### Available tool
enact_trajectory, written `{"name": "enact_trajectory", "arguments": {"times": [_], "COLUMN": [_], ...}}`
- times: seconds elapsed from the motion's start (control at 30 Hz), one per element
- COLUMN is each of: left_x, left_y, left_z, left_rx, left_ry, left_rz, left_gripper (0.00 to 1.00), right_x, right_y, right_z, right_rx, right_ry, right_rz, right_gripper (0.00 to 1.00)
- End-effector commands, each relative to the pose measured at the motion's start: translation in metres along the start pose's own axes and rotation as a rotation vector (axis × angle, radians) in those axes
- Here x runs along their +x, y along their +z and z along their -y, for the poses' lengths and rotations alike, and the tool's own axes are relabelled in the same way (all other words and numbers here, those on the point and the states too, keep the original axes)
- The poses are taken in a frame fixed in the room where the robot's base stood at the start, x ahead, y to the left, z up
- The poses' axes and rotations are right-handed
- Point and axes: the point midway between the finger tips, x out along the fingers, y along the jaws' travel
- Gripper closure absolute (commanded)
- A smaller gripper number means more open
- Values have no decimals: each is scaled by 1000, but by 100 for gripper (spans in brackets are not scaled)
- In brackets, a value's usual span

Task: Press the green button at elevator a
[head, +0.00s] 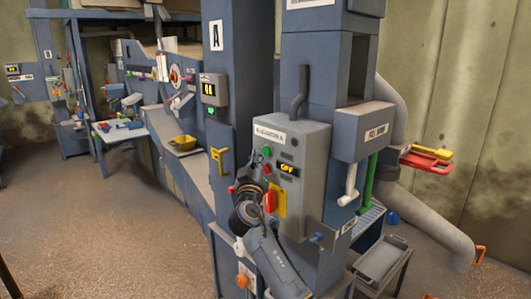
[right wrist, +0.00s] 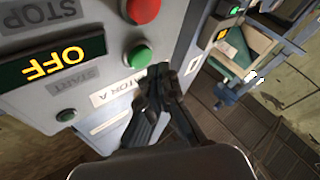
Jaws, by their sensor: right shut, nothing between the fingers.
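The grey control box (head: 300,150) of elevator A stands on a blue column, with a lit OFF display (head: 289,170). A green button (head: 266,152) sits on its front, with a red button just below it. My right gripper (head: 260,178) is shut and empty in front of the box. Its fingertips (right wrist: 160,72) are close to the first green button; contact cannot be told. My left gripper is out of view.
A red lever on a yellow plate (head: 279,200) is on the box close to my right wrist. A second display panel (head: 214,92) is on the column to the left. A grey cart (head: 382,260) stands at lower right. Open floor lies at left.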

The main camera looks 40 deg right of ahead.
Motion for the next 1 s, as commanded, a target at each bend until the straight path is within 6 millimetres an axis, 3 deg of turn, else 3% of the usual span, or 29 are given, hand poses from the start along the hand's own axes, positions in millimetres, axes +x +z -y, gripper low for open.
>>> {"name": "enact_trajectory", "arguments": {"times": [1.0], "left_x": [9], "left_y": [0], "left_z": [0], "left_rx": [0], "left_ry": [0], "left_rz": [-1], "left_gripper": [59], "right_x": [8], "right_y": [6], "right_z": [-6], "right_rx": [0], "right_ry": [0], "right_rz": [0], "right_gripper": [100]}}
